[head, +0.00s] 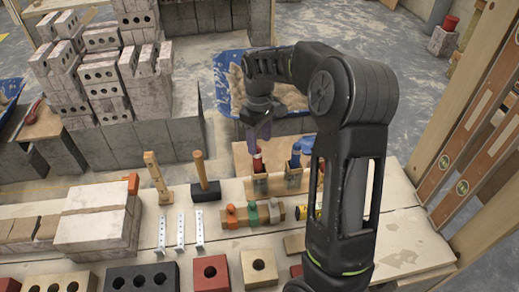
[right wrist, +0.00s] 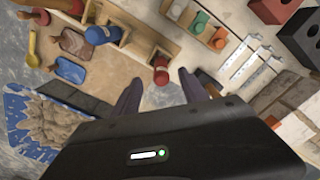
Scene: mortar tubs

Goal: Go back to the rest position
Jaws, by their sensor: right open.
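My right gripper (head: 258,137) has purple fingers and hangs above the back edge of the work table, just above a red-topped item (head: 257,163) in a wooden holder. In the right wrist view my right gripper (right wrist: 163,92) shows its two fingers spread apart, with nothing held between them. The red-topped item (right wrist: 161,70) lies just beyond the fingertips, and I cannot tell whether they touch it. My right arm reaches across the right side of the head view and hides part of the table. My left gripper is in neither view.
Blue-topped items (head: 296,158) stand beside the red one. Bricks (head: 152,278) line the front edge. A blue tub (head: 222,72) of mortar stands behind. Spirit levels (head: 462,186) lean at right.

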